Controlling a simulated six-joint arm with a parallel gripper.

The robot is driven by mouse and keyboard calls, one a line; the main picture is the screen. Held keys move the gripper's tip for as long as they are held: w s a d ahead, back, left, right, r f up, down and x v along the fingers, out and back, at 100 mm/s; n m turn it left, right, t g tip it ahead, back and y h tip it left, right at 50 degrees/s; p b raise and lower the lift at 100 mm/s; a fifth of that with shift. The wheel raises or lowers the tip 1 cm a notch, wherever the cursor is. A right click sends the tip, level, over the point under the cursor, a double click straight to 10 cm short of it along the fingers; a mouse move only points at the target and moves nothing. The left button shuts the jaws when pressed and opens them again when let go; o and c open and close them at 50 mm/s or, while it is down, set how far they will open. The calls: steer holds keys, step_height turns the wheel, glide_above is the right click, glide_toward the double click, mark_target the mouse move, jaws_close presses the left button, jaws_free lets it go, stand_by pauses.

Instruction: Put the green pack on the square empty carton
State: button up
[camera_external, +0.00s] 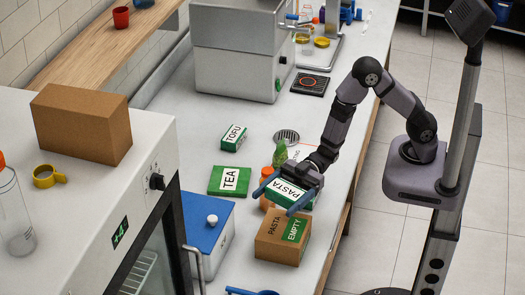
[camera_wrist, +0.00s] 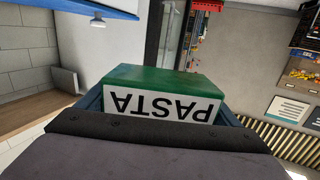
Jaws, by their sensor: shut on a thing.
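My gripper (camera_external: 281,196) is shut on the green and white PASTA pack (camera_external: 291,188). In the wrist view, the pack (camera_wrist: 155,80) sits between the blue fingers, its white label upside down. The brown carton (camera_external: 268,247), marked PASTA and EMPTY with a green patch, stands on the counter near its front edge. In the external view, the held pack appears just beyond the carton's far side, apart from it. The gap in height between them is hard to judge. The carton's inside is not visible.
A flat green TEA box (camera_external: 229,180) and a small TOFU box (camera_external: 234,138) lie on the counter. An orange-capped bottle (camera_external: 267,174) and a green bottle (camera_external: 280,151) stand close to my gripper. A blue-lidded container (camera_external: 206,225) stands left of the carton.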

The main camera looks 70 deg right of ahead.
mark_target(276, 234)
steer(key=shift+w+f, duration=0.1)
steer(key=shift+f, duration=0.45)
steer(key=shift+f+p, duration=0.9)
steer(key=shift+f, duration=4.1)
steer(key=shift+f, duration=0.15)
steer(key=o, duration=0.7)
steer(key=shift+f, duration=0.1)
steer(key=o, duration=0.3)
steer(key=shift+o, duration=0.2)
steer(key=shift+d, duration=0.1)
